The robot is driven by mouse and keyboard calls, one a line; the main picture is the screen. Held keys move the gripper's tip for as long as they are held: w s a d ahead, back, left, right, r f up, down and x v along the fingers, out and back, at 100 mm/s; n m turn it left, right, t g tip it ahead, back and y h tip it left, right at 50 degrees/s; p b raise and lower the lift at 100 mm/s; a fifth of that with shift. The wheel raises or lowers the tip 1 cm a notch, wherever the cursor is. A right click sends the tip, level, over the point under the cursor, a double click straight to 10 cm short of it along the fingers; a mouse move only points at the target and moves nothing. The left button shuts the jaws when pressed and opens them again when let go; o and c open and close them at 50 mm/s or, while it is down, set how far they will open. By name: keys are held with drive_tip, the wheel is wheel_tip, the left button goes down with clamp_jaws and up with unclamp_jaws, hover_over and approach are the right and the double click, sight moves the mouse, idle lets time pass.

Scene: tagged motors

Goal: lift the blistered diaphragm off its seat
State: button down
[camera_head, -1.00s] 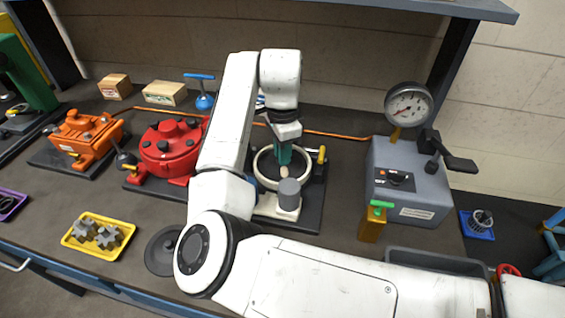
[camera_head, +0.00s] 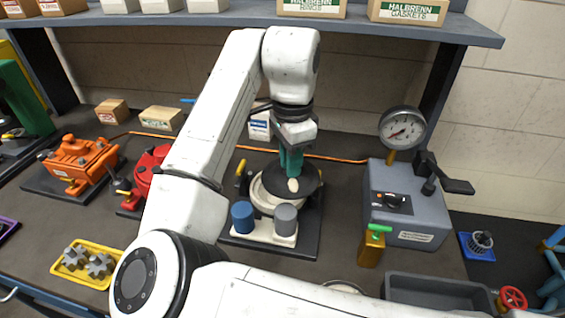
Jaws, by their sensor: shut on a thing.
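My gripper (camera_head: 292,183), with teal fingers and a pale tip, points down over the pump in the middle of the bench. It is shut on the dark round diaphragm (camera_head: 310,179). The diaphragm shows as a disc behind and to the right of the fingers. It appears raised above the cream ring-shaped seat (camera_head: 258,196) and covers the seat's back right part. The exact gap between them is hard to judge. The blister cannot be made out at this size.
A blue cylinder (camera_head: 242,217) and a grey cylinder (camera_head: 285,218) stand in front of the seat. A grey gauge box (camera_head: 405,205) and a brass block with green handle (camera_head: 372,245) are to the right. The red pump (camera_head: 150,172) is partly behind my arm.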

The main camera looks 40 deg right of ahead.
drive_tip(key=s+a+r+p, duration=0.2)
drive_tip(key=s+r+p, duration=0.1)
drive_tip(key=s+r, duration=0.3)
drive_tip(key=shift+s+a+r, duration=0.2)
drive_tip(key=shift+s+a, duration=0.15)
drive_tip(key=shift+s, duration=0.3)
drive_tip(key=shift+s+f, duration=0.1)
